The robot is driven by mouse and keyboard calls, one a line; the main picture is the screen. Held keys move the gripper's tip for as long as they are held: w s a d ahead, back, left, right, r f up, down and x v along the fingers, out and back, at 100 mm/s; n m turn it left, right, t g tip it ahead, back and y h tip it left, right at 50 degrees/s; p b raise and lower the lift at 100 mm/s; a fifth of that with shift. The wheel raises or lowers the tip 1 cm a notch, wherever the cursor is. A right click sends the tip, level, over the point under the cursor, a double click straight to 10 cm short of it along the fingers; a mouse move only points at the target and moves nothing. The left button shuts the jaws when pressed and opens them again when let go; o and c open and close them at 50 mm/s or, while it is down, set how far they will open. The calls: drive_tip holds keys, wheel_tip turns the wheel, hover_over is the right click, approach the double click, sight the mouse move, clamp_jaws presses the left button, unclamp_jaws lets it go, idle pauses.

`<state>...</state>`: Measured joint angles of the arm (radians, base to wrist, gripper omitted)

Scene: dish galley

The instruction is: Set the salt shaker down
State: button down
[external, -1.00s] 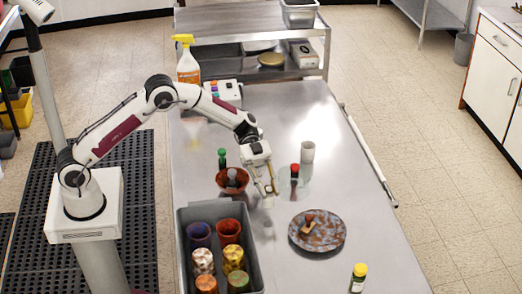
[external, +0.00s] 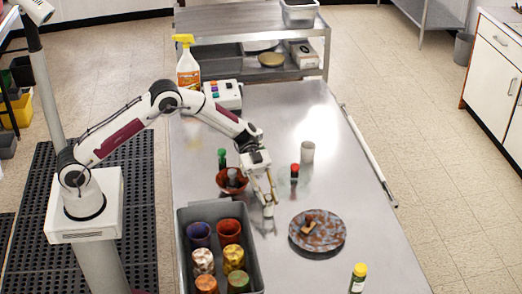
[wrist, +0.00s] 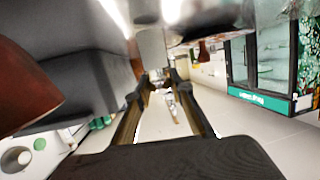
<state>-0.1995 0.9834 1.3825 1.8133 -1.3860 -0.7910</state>
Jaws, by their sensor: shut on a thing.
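My gripper (external: 269,198) points down over the steel table, between the reddish bowl and the speckled plate. It is shut on a small pale thing, seemingly the salt shaker (external: 268,211), low at the fingertips. The fingers hide part of it, and I cannot tell whether its base touches the table. In the wrist view my gripper (wrist: 168,100) shows its two long fingers, with a small pale shape between their far ends.
A grey bin (external: 256,262) of several cups stands at front left. The speckled plate (external: 329,236) holds a brown-topped item. A reddish bowl (external: 226,185), green-topped bottle (external: 222,158), red-topped bottle (external: 294,174) and white cup (external: 307,152) stand behind. A yellow-capped bottle (external: 358,280) stands in front.

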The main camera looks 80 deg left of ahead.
drive_tip(key=shift+f, duration=0.1)
drive_tip(key=c, duration=1.8)
unclamp_jaws()
drive_tip(key=shift+a, duration=0.1)
drive_tip(key=v, duration=1.2)
